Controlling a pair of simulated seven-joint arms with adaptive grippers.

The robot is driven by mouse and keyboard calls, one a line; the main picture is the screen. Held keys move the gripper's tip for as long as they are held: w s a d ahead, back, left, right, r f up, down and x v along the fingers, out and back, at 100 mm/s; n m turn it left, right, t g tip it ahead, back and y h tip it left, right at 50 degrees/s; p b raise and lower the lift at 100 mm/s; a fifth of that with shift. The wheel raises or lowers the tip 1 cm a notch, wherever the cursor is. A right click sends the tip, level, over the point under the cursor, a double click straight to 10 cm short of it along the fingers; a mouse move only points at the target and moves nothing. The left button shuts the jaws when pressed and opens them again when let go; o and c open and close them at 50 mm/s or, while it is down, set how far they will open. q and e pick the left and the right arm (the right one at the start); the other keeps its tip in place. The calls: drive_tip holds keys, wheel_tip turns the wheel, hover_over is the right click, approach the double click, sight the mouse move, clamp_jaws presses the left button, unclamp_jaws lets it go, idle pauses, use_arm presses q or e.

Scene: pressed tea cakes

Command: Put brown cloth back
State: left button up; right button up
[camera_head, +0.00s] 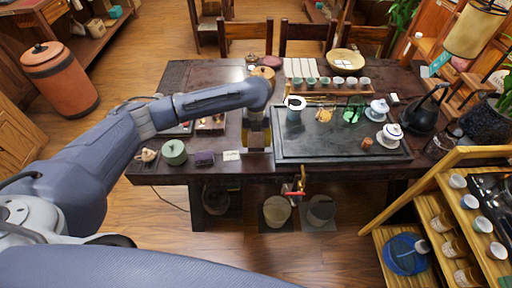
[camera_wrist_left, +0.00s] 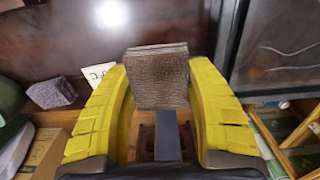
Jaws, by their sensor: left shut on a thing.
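The brown cloth (camera_wrist_left: 160,76) is a folded, textured square between the yellow fingers of my left gripper (camera_wrist_left: 165,95) in the left wrist view. The gripper is shut on it. In the head view my left gripper (camera_head: 257,138) points down at the table's front edge, just left of the black tea tray (camera_head: 340,148). The cloth cannot be made out there. A folded purple-grey cloth (camera_head: 204,158) lies on the table to the left; it also shows in the left wrist view (camera_wrist_left: 52,92). My right gripper is not in view.
A white card (camera_head: 231,156) and a green jar (camera_head: 174,152) stand left of the gripper on the dark table (camera_head: 150,168). The tea tray holds cups and lidded bowls (camera_head: 389,136). A wooden shelf (camera_head: 440,215) stands at right.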

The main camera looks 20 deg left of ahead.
sight(256, 148)
use_arm(q)
drive_tip(key=shift+f, duration=2.15)
drive_tip(key=shift+f, duration=0.15)
drive_tip(key=o, duration=1.1)
wheel_tip(256, 148, up, 12)
drive_tip(key=shift+r, duration=0.15)
